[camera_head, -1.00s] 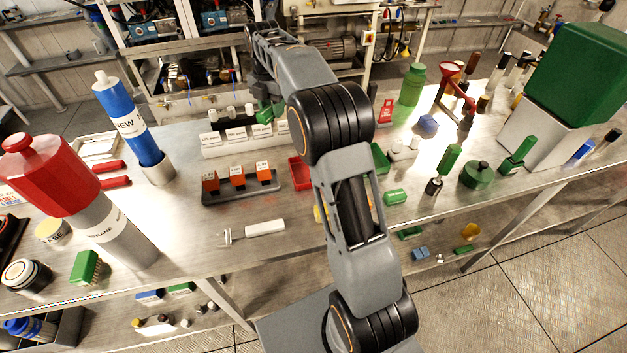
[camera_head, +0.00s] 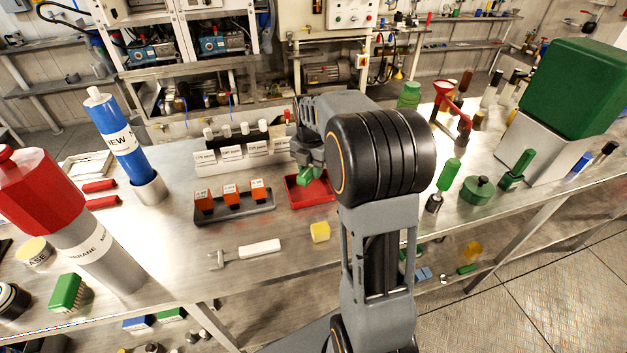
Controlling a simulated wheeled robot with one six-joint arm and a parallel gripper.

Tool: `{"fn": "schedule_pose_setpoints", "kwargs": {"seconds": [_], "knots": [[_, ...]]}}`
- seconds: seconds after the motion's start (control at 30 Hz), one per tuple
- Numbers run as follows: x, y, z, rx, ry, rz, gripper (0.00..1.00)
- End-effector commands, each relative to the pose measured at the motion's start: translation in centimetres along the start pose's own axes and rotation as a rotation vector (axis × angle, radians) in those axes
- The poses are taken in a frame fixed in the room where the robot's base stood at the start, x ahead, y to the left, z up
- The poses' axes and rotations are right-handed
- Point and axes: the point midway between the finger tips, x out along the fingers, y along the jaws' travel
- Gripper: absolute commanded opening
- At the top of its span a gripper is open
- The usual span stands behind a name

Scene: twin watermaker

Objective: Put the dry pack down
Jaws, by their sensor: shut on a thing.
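A small green piece (camera_head: 309,174), which I take to be the dry pack, is at the jaws of my gripper (camera_head: 306,166). My gripper is shut on it and points down over the back part of the red tray (camera_head: 312,194). My own arm hides part of the gripper and the tray's right side. I cannot tell whether the green piece touches the tray floor.
A rack with orange blocks (camera_head: 234,207) stands left of the tray, and labelled white holders (camera_head: 240,157) stand behind. A yellow block (camera_head: 320,232) and a white-handled tool (camera_head: 258,248) lie in front. Bare steel bench shows around the tool.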

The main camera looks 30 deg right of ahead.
Motion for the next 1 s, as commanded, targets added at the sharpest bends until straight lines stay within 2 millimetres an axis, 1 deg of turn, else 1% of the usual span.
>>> {"fn": "schedule_pose_setpoints", "kwargs": {"seconds": [0.13,0.2,0.33,0.8,0.83,0.93,1.0], "knots": [[1.3,-1.1,0.0,0.003,0.002,-0.002,0.09],[2.4,-0.9,0.0,0.001,0.002,-0.002,0.09],[3.7,-0.9,0.0,0.001,0.002,-0.002,0.09],[4.4,-0.8,0.0,0.001,0.000,0.000,0.09],[4.4,-0.8,0.0,0.001,0.000,0.000,0.36],[4.3,-0.8,0.0,0.001,0.000,0.000,0.46],[4.3,-0.8,0.0,0.001,0.000,0.000,0.46]]}}
